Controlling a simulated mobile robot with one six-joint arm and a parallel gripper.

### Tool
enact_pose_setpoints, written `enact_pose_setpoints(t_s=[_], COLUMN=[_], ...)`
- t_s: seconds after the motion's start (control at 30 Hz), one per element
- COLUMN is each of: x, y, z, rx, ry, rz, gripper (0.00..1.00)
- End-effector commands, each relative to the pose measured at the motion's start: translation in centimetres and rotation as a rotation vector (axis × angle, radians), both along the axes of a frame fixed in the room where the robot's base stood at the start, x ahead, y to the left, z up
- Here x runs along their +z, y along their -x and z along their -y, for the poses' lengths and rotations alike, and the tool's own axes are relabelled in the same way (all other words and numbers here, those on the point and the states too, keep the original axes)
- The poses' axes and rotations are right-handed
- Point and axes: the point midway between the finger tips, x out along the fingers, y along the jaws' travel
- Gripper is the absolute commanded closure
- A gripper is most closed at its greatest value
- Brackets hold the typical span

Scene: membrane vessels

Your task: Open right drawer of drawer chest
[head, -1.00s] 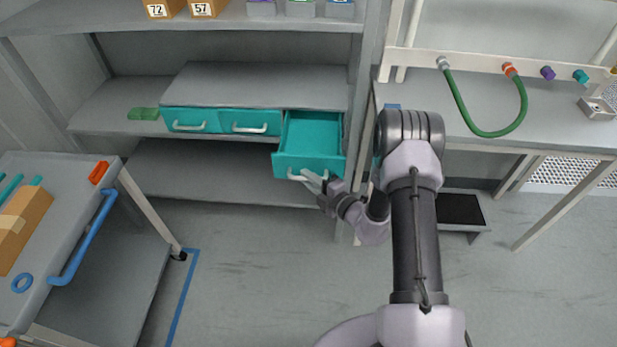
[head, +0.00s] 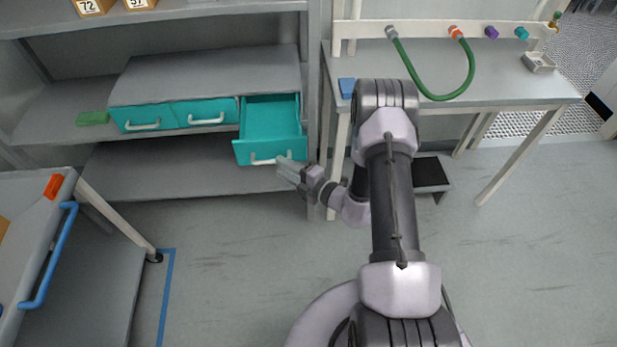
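The drawer chest (head: 215,75) is a grey unit with three teal drawers on a shelf. Its right drawer (head: 270,123) is pulled well out, and I see into its empty teal inside. The left drawer (head: 140,117) and middle drawer (head: 204,112) are closed. The right drawer's pale handle (head: 265,161) is on its front. My gripper (head: 281,168) is just below and right of that handle, with its pale fingers pointing left. It looks slightly apart from the handle. I cannot tell the gap between the fingers.
A green block (head: 92,118) lies on the shelf left of the chest. A bench (head: 450,85) with a green hose stands at right, and its leg is close to my wrist. A grey cart (head: 40,195) with a blue handle is at left. The floor between is clear.

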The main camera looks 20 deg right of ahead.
Motion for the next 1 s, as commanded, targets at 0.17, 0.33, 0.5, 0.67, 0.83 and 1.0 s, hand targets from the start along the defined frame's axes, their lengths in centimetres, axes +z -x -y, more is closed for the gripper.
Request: enact_pose_setpoints(t_s=[0.17,0.33,0.5,0.67,0.83,1.0], x=[1.1,1.7,1.8,1.7,1.7,2.2], y=[4.9,8.8,10.7,10.9,10.9,10.7], z=[2.8,4.7,5.6,5.7,5.6,5.4], rx=[-0.009,-0.006,-0.001,0.000,0.000,0.019], ry=[-0.004,-0.003,-0.002,-0.001,-0.001,0.015], rz=[-0.003,-0.001,-0.001,0.000,0.000,0.012], gripper=[0.66,0.66,0.66,0.66,0.66,0.66])
